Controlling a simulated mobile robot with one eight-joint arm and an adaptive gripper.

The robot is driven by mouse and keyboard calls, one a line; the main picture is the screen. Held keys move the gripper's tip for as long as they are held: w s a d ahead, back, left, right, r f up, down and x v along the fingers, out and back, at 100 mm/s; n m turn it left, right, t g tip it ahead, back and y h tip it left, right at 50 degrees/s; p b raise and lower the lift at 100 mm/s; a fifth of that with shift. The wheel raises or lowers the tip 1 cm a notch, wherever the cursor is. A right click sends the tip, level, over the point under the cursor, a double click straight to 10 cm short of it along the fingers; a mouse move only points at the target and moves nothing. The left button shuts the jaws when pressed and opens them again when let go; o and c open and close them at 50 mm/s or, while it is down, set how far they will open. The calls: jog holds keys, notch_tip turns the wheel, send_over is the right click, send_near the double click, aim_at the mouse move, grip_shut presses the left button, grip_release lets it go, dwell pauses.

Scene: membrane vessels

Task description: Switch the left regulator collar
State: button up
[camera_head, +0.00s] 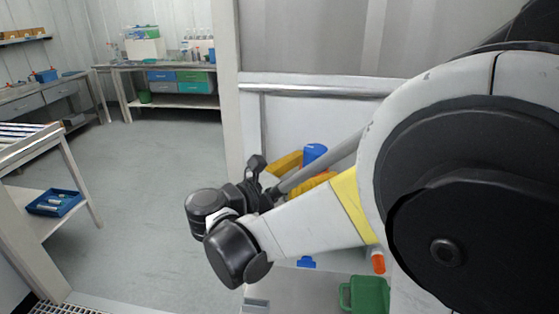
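No regulator collar can be made out for certain in the head view. My large arm fills the right side and hides much of the work area. My gripper (258,166) seems to be the small dark part past the black wrist joints, near the middle. Its fingers are too small and dark to tell open from shut, and I see nothing held in it. Behind it are a yellow part (287,163), a blue cylinder (314,153) and an orange-yellow ribbed part (312,184), partly hidden by my arm. I cannot tell whether any of these belongs to a regulator.
A green container (368,296) and an orange-tipped piece (378,262) show below my arm. A light post (228,90) and horizontal rail (310,86) stand close behind. At left are a bench (28,140), a blue tray (54,204) and open grey floor (150,170).

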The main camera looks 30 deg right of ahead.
jog(key=shift+c, duration=0.3)
jog(key=c, duration=1.4)
jog(key=shift+o, duration=0.2)
jog(key=shift+f+b, duration=0.4)
jog(key=shift+f, duration=0.3)
jog(key=o, duration=1.4)
jog(key=a, duration=0.4)
jog(key=s+a, duration=0.1)
jog(key=a, duration=0.3)
jog(key=s+a, duration=0.1)
jog(key=a, duration=0.2)
jog(key=shift+s+a, duration=0.15)
jog(key=shift+a, duration=0.25)
